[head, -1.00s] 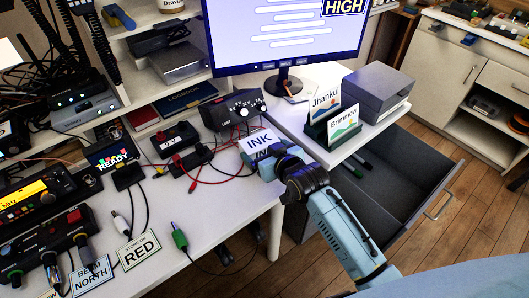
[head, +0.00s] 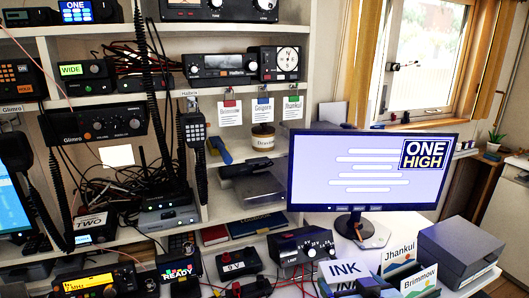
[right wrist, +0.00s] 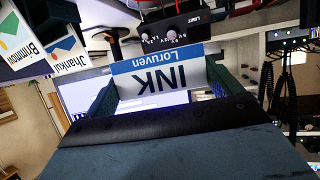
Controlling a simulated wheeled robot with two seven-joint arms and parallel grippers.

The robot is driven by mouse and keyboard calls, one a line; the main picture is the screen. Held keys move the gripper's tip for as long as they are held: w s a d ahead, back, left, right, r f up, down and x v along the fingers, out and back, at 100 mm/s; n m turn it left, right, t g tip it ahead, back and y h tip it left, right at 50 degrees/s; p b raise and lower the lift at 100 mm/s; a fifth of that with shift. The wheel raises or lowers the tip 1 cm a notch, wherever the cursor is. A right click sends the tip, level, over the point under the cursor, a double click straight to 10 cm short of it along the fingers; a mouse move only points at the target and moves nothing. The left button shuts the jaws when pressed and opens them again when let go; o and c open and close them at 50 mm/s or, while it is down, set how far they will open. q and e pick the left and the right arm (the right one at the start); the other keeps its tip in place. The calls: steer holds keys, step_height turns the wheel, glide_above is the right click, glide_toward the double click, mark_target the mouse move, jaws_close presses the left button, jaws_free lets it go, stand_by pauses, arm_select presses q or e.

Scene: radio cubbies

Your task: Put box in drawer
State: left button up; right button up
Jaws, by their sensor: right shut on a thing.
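The white and blue box marked INK (head: 345,268) shows at the bottom of the head view, left of the name cards. My right gripper (head: 347,288) is shut on it, mostly cut off by the lower frame edge. In the right wrist view the box (right wrist: 160,76) appears upside down, its "Loruven" strip on top, between the dark green fingers of the right gripper (right wrist: 162,88). Whether the box touches the desk is hidden. The drawer is out of view now. My left gripper is not in view.
The monitor (head: 370,170) stands behind the box. A black knobbed device (head: 302,247) is to its left. The Jhankul card (head: 400,252) and Brimmow card (head: 418,284) stand close on its right, with a grey case (head: 458,252) beyond.

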mark_target(359, 276)
steer(key=shift+m+h, duration=0.6)
steer(key=shift+h, duration=0.1)
steer(key=s+r, duration=0.1)
steer(key=s+d+r, duration=0.2)
steer(key=s, duration=0.1)
steer(key=shift+s+r, duration=0.1)
steer(key=shift+r, duration=0.05)
steer(key=w+a+f+y, duration=0.1)
steer(key=w+f, duration=0.1)
steer(key=w, duration=0.1)
steer(key=w+a+f+n+y, duration=0.1)
steer(key=w+f, duration=0.2)
steer(key=w+a+f+n, duration=0.1)
steer(key=w+a+f, duration=0.1)
steer(key=w, duration=0.1)
steer(key=shift+w+f+y, duration=0.25)
steer(key=shift+f+y, duration=0.05)
steer(key=shift+y, duration=0.1)
